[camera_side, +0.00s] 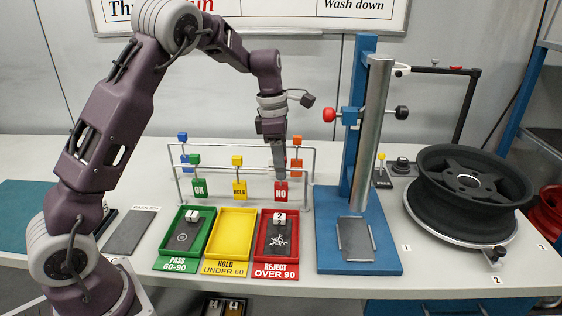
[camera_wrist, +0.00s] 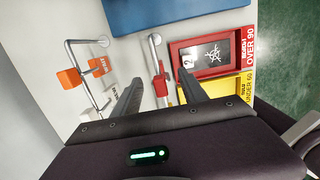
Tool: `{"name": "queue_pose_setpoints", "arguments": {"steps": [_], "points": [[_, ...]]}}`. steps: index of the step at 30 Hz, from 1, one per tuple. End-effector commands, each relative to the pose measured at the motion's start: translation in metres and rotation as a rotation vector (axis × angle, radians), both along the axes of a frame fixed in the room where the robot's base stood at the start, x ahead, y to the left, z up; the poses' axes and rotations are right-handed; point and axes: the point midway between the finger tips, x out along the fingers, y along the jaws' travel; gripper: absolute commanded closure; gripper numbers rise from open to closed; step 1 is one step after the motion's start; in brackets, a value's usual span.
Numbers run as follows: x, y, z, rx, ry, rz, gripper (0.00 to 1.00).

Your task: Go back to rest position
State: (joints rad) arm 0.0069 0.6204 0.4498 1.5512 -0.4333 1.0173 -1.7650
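My gripper (camera_side: 279,175) points down just above the red NO tag (camera_side: 281,190) on the front rail. In the wrist view my gripper (camera_wrist: 160,92) has its two fingers spread apart. The red tag (camera_wrist: 160,84) shows in the gap between them, and nothing is visibly clamped. Whether a finger touches the tag I cannot tell. The green OK tag (camera_side: 198,189) and yellow HOLD tag (camera_side: 239,189) hang on the same rail to the left.
Green (camera_side: 164,260), yellow (camera_side: 218,258) and red (camera_side: 259,258) trays stand in front; the green and red ones hold dark plates. A blue stand (camera_side: 330,262) with a metal column is to the right, beyond it a wheel (camera_side: 468,182). Orange tags (camera_wrist: 70,78) hang on the back rail.

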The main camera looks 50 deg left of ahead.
Motion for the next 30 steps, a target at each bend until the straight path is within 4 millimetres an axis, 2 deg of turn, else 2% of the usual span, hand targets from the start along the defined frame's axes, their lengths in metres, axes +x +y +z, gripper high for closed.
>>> {"name": "queue_pose_setpoints", "arguments": {"steps": [5, 12, 15, 18, 20, 23, 24, 27, 30], "points": [[0.0, 0.001, 0.006, 0.001, -0.003, -0.001, 0.5], [-0.003, 0.005, 0.053, 0.002, -0.004, 0.0, 0.5], [-0.005, 0.006, 0.066, 0.002, -0.003, -0.002, 0.5], [-0.017, -0.001, 0.085, -0.005, -0.031, -0.09, 0.5], [-0.039, -0.012, 0.106, -0.003, -0.084, -0.251, 0.5], [-0.1, -0.043, 0.141, 0.047, -0.207, -0.683, 0.5], [-0.129, -0.056, 0.15, 0.091, -0.255, -0.881, 0.5], [-0.199, -0.082, 0.156, 0.252, -0.348, -1.371, 0.5], [-0.256, -0.097, 0.143, 0.445, -0.373, -1.792, 0.5]]}}
